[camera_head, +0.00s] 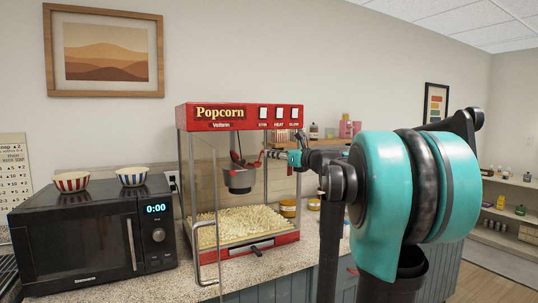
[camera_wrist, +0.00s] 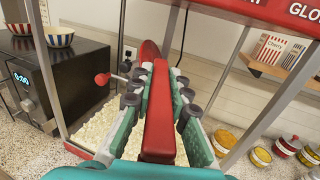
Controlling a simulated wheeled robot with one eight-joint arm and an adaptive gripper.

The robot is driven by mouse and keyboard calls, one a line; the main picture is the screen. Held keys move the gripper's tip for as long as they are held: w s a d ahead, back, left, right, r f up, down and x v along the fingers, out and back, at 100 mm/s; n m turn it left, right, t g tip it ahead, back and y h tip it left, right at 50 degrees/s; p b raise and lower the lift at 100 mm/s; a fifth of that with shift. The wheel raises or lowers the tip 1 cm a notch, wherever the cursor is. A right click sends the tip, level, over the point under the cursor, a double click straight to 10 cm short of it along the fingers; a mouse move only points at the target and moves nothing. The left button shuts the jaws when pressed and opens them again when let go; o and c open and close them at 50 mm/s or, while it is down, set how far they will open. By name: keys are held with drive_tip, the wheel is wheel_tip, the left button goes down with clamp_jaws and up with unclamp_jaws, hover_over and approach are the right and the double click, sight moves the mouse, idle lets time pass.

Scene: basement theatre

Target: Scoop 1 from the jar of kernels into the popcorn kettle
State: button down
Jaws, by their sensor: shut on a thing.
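The popcorn machine (camera_head: 240,115) has a red top and base, and its glass door stands open. The dark kettle (camera_head: 238,181) hangs inside it. My gripper (camera_head: 290,158) reaches in from the right; in the wrist view my gripper (camera_wrist: 158,88) is shut on the red handle of a scoop (camera_wrist: 158,125). The scoop points forward into the machine; its red far end (camera_wrist: 150,52) is partly hidden by the fingers, and its contents cannot be seen. Open jars with yellow contents (camera_wrist: 226,138) (camera_wrist: 262,156) stand right of the machine; I cannot tell which holds kernels.
Popped corn (camera_head: 240,223) covers the machine floor. A black microwave (camera_head: 75,245) with two striped bowls (camera_head: 132,176) stands left of it. The machine's posts are close to my gripper. A wall shelf (camera_wrist: 262,68) holds popcorn boxes.

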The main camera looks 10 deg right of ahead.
drive_tip(key=v, duration=1.1)
idle(0.3)
idle(0.3)
